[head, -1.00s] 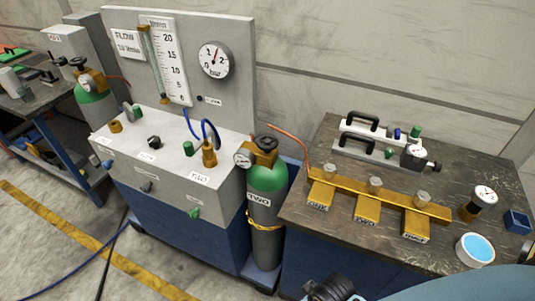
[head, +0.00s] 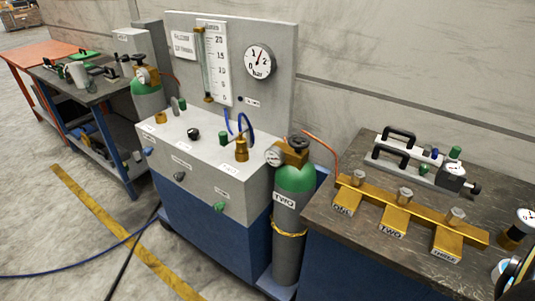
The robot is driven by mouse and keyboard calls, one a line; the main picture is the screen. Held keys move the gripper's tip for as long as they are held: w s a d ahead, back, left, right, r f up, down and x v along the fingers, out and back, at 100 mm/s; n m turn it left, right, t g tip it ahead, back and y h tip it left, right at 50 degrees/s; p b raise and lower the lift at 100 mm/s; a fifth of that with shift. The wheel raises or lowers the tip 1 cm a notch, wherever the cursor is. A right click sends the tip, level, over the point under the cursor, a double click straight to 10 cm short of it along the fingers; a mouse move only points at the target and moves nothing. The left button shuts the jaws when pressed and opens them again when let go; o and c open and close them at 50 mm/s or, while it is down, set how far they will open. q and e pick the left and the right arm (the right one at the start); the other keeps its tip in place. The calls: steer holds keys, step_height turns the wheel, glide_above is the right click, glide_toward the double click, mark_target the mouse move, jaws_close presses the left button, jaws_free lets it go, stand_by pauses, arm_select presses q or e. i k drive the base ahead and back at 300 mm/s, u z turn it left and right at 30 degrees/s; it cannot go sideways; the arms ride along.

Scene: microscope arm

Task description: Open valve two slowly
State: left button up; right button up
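A green-topped grey cylinder (head: 295,180) labelled TWO stands upright between the grey flow bench and the right table. It has a black round handwheel (head: 298,142) on its brass valve and a small gauge (head: 274,157). A brass manifold (head: 410,209) lies on the right table. Its three branches are labelled ONE, TWO and THREE, each with a silver knob; the knob (head: 405,195) of branch TWO is in the middle. A copper pipe (head: 326,146) runs between the cylinder's side and the manifold. Neither of my grippers is in view.
The flow bench (head: 215,165) carries a flow tube and a dial gauge (head: 260,62). Another green cylinder (head: 147,94) stands behind its left end. A blue hose (head: 70,273) and black cable cross the floor at left. Black-handled equipment (head: 420,158) lies behind the manifold.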

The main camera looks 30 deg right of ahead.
mark_target(299, 145)
steer(key=u, duration=2.15)
steer(key=i, duration=0.1)
steer(key=z, duration=1.85)
steer(key=i, duration=1.05)
steer(key=z, duration=1.25)
steer(key=i, duration=0.2)
steer(key=z, duration=0.15)
